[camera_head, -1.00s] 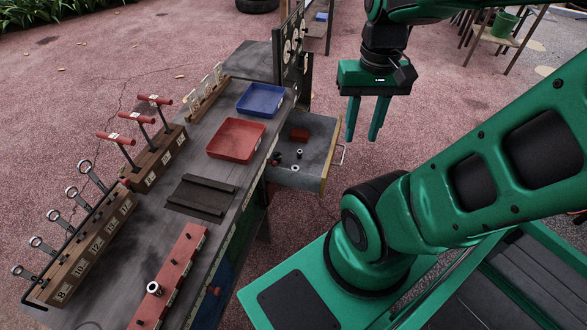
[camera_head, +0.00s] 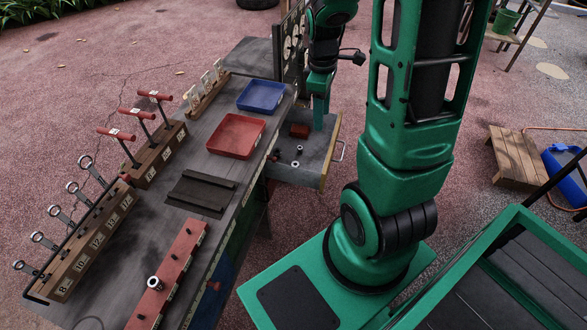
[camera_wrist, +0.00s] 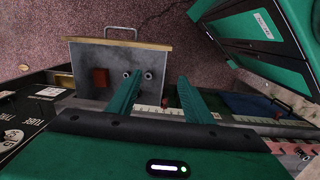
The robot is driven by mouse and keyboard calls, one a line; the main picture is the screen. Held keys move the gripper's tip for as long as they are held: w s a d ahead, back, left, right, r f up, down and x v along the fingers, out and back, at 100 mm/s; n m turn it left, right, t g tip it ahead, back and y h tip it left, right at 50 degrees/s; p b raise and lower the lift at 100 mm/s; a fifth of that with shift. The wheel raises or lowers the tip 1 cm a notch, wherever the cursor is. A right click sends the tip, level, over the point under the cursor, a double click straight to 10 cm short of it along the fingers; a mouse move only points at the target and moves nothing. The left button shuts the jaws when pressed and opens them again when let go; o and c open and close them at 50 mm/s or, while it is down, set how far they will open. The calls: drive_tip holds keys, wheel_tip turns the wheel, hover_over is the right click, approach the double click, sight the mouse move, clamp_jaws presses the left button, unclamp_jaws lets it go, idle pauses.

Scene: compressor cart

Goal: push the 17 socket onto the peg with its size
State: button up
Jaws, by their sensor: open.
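Two small metal sockets lie in the open drawer (camera_head: 318,170): one socket (camera_head: 299,150) and another socket (camera_head: 295,164). They also show in the wrist view, as a left socket (camera_wrist: 126,75) and a right socket (camera_wrist: 148,76). Their sizes cannot be read, so I cannot tell which is the 17. The red peg rail (camera_head: 186,253) lies on the bench front with several dark pegs; a metal socket (camera_head: 155,283) sits on it near its front end. Its size marks are too small to read. My gripper (camera_wrist: 160,78) is open and empty above the drawer, its fingers pointing toward it.
A red block (camera_head: 299,131) lies in the drawer. A red tray (camera_head: 237,137) and a blue tray (camera_head: 261,98) stand on the bench. A wrench rack (camera_head: 85,250) and a T-handle rack (camera_head: 158,157) line the left edge. An upright panel stands at the back.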

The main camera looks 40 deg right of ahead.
drive_tip(key=w+f+n, duration=0.5)
drive_tip(key=w+f, duration=0.1)
drive_tip(key=f, duration=0.3)
drive_tip(key=n, duration=0.6)
hover_over(295, 164)
wheel_tip(295, 164, down, 12)
drive_tip(key=shift+n+y, duration=0.3)
drive_tip(key=shift+y, duration=0.1)
drive_tip(key=shift+s+a+f, duration=0.15)
drive_tip(key=shift+s+f, duration=0.05)
drive_tip(key=shift+f, duration=2.4)
drive_tip(key=shift+s+a+f, duration=0.1)
drive_tip(key=shift+s+f, duration=0.05)
drive_tip(key=shift+f, duration=2.45)
drive_tip(key=shift+c, duration=0.3)
clamp_jaws()
drive_tip(key=shift+r, duration=0.1)
